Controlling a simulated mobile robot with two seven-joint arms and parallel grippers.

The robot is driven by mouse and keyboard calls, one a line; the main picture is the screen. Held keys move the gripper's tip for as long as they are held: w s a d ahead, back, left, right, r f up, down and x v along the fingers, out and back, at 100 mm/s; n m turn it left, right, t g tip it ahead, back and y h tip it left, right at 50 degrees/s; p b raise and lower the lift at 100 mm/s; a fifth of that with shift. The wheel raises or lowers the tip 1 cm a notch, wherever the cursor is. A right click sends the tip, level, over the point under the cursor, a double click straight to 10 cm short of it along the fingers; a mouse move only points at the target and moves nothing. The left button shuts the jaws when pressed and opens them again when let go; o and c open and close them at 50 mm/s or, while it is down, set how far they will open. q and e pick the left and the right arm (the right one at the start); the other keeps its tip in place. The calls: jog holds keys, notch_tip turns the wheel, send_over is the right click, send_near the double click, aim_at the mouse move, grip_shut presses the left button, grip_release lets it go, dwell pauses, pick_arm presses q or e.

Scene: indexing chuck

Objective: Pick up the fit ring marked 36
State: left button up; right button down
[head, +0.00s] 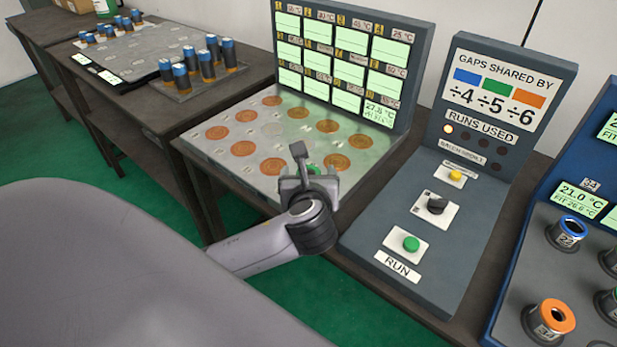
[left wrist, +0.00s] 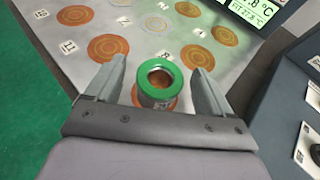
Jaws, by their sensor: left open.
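A ring with a green top and a silver body (left wrist: 160,82) stands on the metal plate in the left wrist view. In the head view only a bit of its green top (head: 314,170) shows behind my gripper. I cannot read a number on it, so I cannot tell if it is the one marked 36. My left gripper (head: 318,178) is open above the plate's front right corner. In the left wrist view its fingers (left wrist: 158,92) stand on either side of the green ring, with gaps on both sides. My right gripper is not in view.
The metal plate (head: 225,158) has several orange discs, with a display panel (head: 425,60) behind. A grey RUN console (head: 380,225) stands close on the right. Beyond it, a blue rack holds a blue-topped ring (head: 574,226) and an orange-topped ring (head: 557,316). Dark-blue cylinders (head: 208,62) stand at back left.

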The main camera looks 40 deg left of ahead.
pick_arm(q)
jog(key=shift+w+a+f, duration=0.15)
jog(key=shift+w+a, duration=0.05)
jog(key=shift+w, duration=0.05)
jog(key=c, duration=1.2)
jog(key=shift+c, duration=1)
